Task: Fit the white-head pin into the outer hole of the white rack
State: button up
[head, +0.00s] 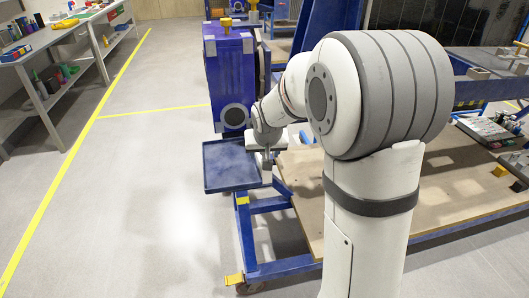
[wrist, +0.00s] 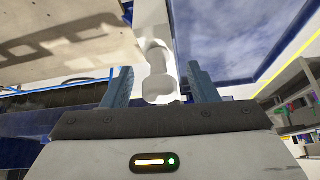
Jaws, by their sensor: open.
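In the wrist view my gripper (wrist: 160,72) is open, with one blue-grey finger on each side of a white, rounded, flanged piece (wrist: 158,82). This looks like the head of the white-head pin, but I cannot tell for sure. Gaps show between it and both fingers. A pale upright strip (wrist: 154,18) runs beyond it to the top edge; I cannot tell whether it is the white rack. In the head view my gripper (head: 267,170) points down at the right edge of the blue tray (head: 222,187). The pin, rack and outer hole cannot be made out there.
A blue cabinet (head: 228,65) stands behind the tray. A wooden tabletop (head: 440,197) on a blue frame lies to the right, with small parts (head: 490,130) at its far right. Shelves (head: 75,35) stand at the left. The floor between is clear.

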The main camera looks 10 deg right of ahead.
jog(key=v, duration=0.7)
jog(key=shift+s+r+p, duration=0.2)
jog(key=shift+r+p, duration=0.15)
jog(key=s+r+g+p, duration=0.1)
jog(key=s+r+p, duration=0.2)
jog(key=s, duration=0.9)
jog(key=s+r+n+g+p, duration=0.1)
jog(key=s+r+p, duration=0.3)
jog(key=s, duration=0.9)
jog(key=g+p, duration=0.1)
jog(key=p, duration=0.1)
jog(key=shift+d+r+y+p, duration=0.25)
jog(key=shift+d+y+p, duration=0.05)
jog(key=shift+p, duration=0.05)
